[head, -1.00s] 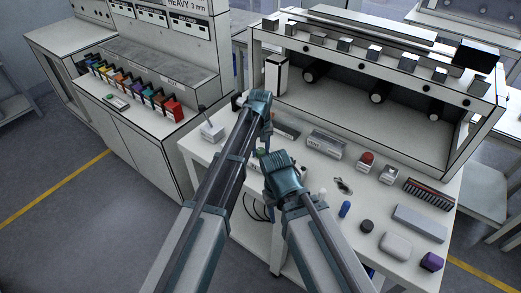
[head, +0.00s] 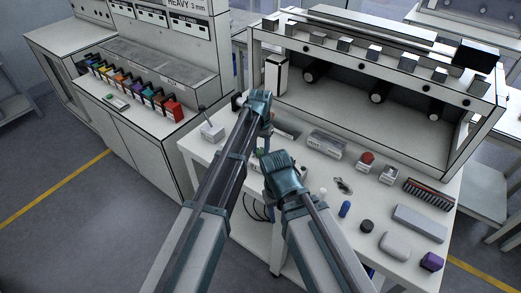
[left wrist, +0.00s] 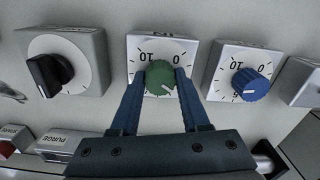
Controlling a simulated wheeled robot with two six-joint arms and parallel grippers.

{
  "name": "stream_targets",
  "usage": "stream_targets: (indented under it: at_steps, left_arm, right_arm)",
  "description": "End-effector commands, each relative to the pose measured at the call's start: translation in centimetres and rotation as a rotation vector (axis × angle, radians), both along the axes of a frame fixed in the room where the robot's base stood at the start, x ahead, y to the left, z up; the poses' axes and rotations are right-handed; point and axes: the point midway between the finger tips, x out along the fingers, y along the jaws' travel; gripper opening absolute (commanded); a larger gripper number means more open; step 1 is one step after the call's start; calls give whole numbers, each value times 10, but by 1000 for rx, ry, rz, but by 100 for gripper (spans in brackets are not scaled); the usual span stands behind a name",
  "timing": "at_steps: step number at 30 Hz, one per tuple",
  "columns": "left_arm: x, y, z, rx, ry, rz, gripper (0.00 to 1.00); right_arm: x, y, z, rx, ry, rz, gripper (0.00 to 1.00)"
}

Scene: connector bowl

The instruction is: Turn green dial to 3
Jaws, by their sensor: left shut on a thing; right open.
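The green dial (left wrist: 160,78) sits on a white square scale plate (left wrist: 148,50) in the left wrist view, with 0 and 10 printed at the top. My left gripper (left wrist: 160,86) is shut on the green dial, one blue finger on each side of it. A light pointer mark shows at the dial's lower right. In the head view my left gripper (head: 258,106) is at the left end of the bench, and my arm hides the dial. My right gripper (head: 284,178) is lower, over the bench's front; its fingers are hidden there.
A black knob (left wrist: 50,74) and a blue dial (left wrist: 250,84) flank the green dial. A purge box (left wrist: 60,143) lies close to the left finger. On the bench are a red button (head: 367,158), a blue cylinder (head: 345,208) and a grey box (head: 419,222).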

Motion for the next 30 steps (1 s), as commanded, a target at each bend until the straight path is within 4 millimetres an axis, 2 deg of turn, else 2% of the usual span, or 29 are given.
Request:
stream_targets:
  at_steps: [16,17,21,22,30]
  left_arm:
    - [0,0,0,0,0,-23,0]
    - [0,0,0,0,0,-23,48]
    - [0,0,0,0,0,-22,73]
    - [0,0,0,0,0,-22,76]
    - [0,0,0,0,0,-22,76]
  right_arm:
    - [0,0,0,0,0,0,50]
    - [0,0,0,0,0,0,50]
    - [0,0,0,0,0,0,50]
    - [0,0,0,0,0,0,50]
    - [0,0,0,0,0,0,50]
